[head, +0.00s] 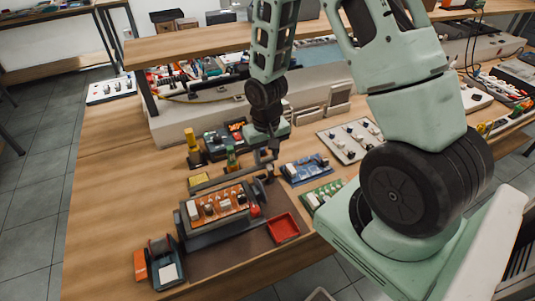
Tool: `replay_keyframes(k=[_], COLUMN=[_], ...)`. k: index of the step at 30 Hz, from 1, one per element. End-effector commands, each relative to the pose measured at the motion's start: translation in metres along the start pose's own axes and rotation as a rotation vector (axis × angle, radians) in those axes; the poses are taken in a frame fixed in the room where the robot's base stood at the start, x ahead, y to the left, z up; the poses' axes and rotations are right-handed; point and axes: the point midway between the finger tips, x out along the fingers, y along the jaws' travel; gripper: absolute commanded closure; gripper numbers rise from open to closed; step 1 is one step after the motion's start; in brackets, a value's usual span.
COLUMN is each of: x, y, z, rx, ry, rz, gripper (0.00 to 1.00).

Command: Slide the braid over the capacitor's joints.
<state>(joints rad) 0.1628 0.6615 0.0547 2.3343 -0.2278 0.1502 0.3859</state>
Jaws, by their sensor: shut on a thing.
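An orange circuit board (218,204) with several small parts on it sits in a dark holder (228,226) near the front of the bench. The capacitor and its joints cannot be singled out among these parts at this size. My gripper (264,166) points down just behind and to the right of the board's far edge. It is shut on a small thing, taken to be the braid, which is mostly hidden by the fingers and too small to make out. Whether it touches the board cannot be told.
A red tray (284,228) lies right of the holder. An orange and teal device (160,263) stands at the front left. A yellow-topped bottle (194,148), a blue board (305,169) and a white panel with knobs (350,139) stand behind. The bench's left side is clear.

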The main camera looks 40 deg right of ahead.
Motion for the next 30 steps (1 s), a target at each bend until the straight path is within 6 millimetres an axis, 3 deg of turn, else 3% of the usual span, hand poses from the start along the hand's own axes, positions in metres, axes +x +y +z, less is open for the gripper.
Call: replay_keyframes(k=[5, 15, 21, 30], x=[0.001, 0.0, 0.0, -0.001], y=[-0.026, -0.118, -0.163, -0.195], z=[0.0, 0.001, 0.001, 0.0], rx=[-0.007, -0.009, -0.005, -0.001], ry=[0.0, 0.002, 0.001, 0.0], rz=[0.0, -0.001, -0.001, -0.001], gripper=[1.0, 1.0, 1.0, 1.0])
